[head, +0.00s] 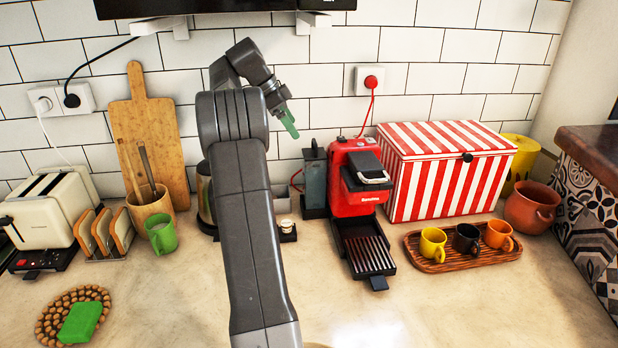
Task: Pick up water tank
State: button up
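The water tank (315,178) appears to be the tall, narrow, dark grey container just left of the red coffee machine (354,185). It stands upright on the counter, with a small knob on top. My gripper (290,124) is above and to the left of the tank, in front of the tiled wall and apart from the tank. Its green fingertip points down and right. The fingers are seen from the side and overlap, so I cannot tell whether they are apart. Nothing shows in the gripper.
A striped red and white box (445,170) stands right of the machine. A wooden tray (480,260) holds three cups. A small dark stand (288,234) is left of the tank's base. A toaster (45,215) is far left. The front counter is mostly clear.

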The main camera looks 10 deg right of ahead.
aim_at(312, 153)
jog(key=x, duration=0.8)
jog(key=shift+s+d+f, duration=0.1)
jog(key=shift+d, duration=0.05)
jog(key=shift+s+x, duration=0.15)
jog(key=shift+x, duration=1.15)
jog(key=shift+s+x, duration=0.15)
jog(key=shift+x, duration=1.15)
jog(key=c, duration=2)
jog(key=shift+o, duration=0.2)
jog(key=shift+r, duration=0.2)
